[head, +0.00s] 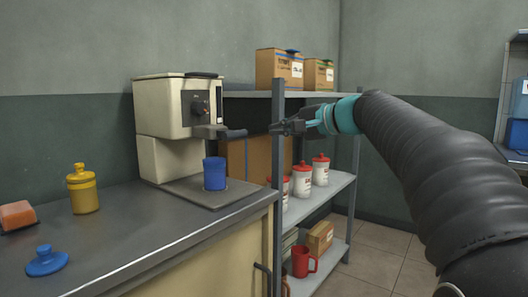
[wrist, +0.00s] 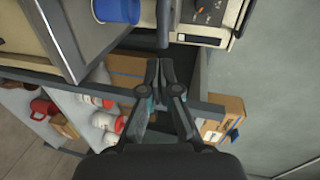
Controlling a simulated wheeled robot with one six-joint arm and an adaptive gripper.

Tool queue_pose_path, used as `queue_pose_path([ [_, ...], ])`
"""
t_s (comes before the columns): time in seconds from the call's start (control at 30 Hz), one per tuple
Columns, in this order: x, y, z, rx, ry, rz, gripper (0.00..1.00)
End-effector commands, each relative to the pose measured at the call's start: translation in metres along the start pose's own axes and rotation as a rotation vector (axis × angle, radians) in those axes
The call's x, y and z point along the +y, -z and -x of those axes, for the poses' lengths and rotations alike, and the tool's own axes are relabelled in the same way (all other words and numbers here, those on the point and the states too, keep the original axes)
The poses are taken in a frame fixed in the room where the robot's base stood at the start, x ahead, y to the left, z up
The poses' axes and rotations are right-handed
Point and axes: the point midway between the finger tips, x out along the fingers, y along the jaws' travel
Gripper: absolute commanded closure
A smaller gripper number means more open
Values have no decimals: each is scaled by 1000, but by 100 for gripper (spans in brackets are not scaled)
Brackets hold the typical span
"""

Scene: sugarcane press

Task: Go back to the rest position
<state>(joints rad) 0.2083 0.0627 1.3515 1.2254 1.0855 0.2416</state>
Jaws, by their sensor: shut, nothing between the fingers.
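My gripper (head: 279,128) is shut and empty. In the head view it is in the air in front of the metal shelf unit, to the right of the cream press (head: 172,110). It also shows in the wrist view (wrist: 161,66), with the fingertips together. The press's dark handle (head: 234,133) points toward the gripper, and the two appear apart in the head view. A blue cup (head: 214,174) stands upright on the press's base plate below the spout. My arm comes in from the right.
The counter (head: 130,222) holds a yellow jar (head: 83,190), a blue lid (head: 46,262) and an orange sponge (head: 16,215). The shelf unit (head: 278,160) carries boxes (head: 279,69), white red-lidded containers (head: 302,180) and a red mug (head: 302,262). Floor is open at the right.

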Motion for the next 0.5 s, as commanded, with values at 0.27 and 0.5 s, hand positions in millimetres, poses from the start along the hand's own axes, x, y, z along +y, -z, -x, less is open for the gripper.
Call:
queue_pose_path([
  [0.27, 152, -8, 8, 35, -395, 138, 100],
  [0.5, 268, -81, 74, -32, -764, 378, 100],
])
